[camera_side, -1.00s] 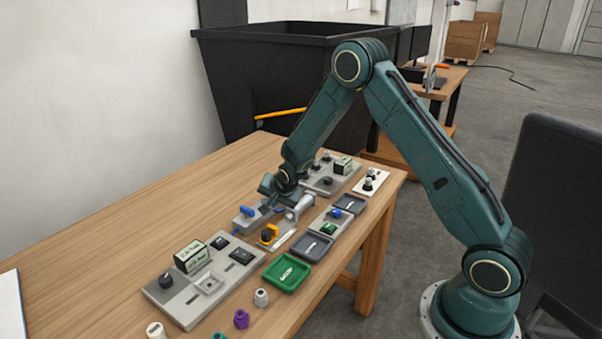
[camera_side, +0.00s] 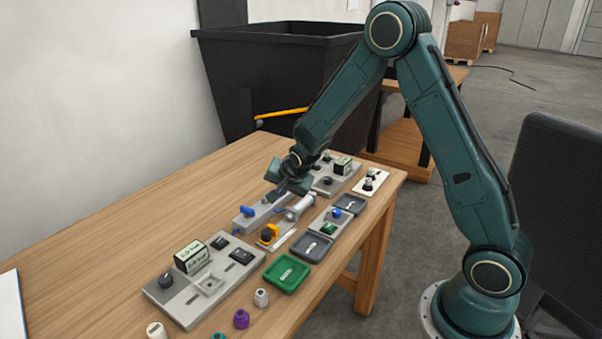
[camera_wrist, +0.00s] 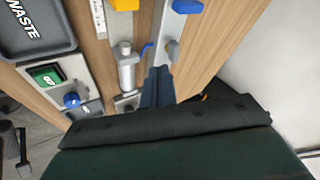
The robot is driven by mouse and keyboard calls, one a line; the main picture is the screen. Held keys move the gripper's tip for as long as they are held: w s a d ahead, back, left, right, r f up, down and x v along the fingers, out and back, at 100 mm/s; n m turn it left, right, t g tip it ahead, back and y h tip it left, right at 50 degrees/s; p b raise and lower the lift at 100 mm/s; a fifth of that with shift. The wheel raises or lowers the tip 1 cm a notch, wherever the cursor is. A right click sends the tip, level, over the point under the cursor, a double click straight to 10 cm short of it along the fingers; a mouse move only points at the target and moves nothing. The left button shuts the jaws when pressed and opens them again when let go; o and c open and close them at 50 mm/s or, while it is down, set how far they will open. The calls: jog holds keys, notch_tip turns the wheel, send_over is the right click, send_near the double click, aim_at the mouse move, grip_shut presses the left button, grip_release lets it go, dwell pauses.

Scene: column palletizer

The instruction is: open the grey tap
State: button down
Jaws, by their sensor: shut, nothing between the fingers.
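A grey cylindrical tap body (camera_wrist: 127,72) lies left of my fingers in the wrist view, with a thin blue lever (camera_wrist: 147,48) at its side. In the side view the grey tap (camera_side: 300,207) is on the table below my gripper (camera_side: 279,197), with the blue lever (camera_side: 280,210) beside it. My gripper's fingers (camera_wrist: 158,71) are shut and empty, just above the lever's end of the tap. I cannot tell whether they touch it. The hand hides part of what lies under it.
A grey panel with a blue knob (camera_wrist: 188,6) and a grey knob (camera_wrist: 172,50) is close on the right in the wrist view. A yellow-orange part (camera_side: 268,234) is in front of the tap. Dark trays (camera_side: 311,246) and a green tray (camera_side: 287,273) stand nearby. The table's left side is clear.

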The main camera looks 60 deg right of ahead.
jog(key=shift+v, duration=0.9)
jog(key=shift+r, duration=0.1)
